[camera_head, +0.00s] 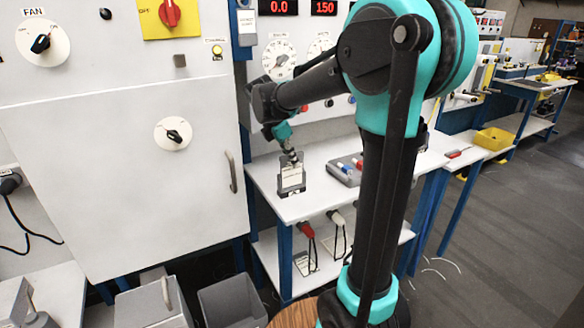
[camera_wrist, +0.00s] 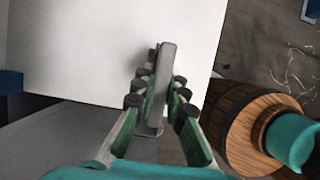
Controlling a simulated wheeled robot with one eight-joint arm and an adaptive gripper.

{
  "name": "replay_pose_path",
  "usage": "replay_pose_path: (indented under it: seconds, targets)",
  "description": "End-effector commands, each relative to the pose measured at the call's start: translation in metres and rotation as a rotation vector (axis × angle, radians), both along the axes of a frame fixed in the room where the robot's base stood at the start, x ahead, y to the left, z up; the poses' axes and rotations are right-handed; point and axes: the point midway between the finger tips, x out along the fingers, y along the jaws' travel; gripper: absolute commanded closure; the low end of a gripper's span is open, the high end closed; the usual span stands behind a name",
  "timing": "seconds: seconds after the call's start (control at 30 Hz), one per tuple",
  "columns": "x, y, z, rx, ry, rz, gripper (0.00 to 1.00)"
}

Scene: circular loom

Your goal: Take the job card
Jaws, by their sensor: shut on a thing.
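The job card (camera_head: 291,177) is a small pale card with print on a dark grey backing. It stands upright near the front left of the white bench (camera_head: 318,205). My gripper (camera_head: 291,161) reaches down to its top edge and is shut on it. In the wrist view, the job card (camera_wrist: 167,72) shows edge-on as a grey strip between the fingers of my gripper (camera_wrist: 160,98). I cannot tell whether its lower edge touches the bench.
A grey tray (camera_head: 346,170) with red and blue items lies right of the card. A large white cabinet (camera_head: 120,190) with a door handle (camera_head: 231,172) stands left. Red and white plugs (camera_head: 306,230) hang below the bench. A yellow bin (camera_head: 493,139) sits farther right.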

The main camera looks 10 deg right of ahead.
Motion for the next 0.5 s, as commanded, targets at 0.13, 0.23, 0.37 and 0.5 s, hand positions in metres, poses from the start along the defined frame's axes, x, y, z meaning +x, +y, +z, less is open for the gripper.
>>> replay_pose_path:
  seconds: [0.13,0.23,0.37,0.5]
  targets:
    - [0.0,0.0,0.0002,0.0,0.0,0.0,1.0]
    - [0.0,0.0,0.0011,0.0,0.0,0.0,1.0]
    - [-0.0001,0.0,0.0037,0.0,0.0,0.0,1.0]
    - [-0.0002,-0.0001,0.0076,0.0,0.0,0.0,1.0]
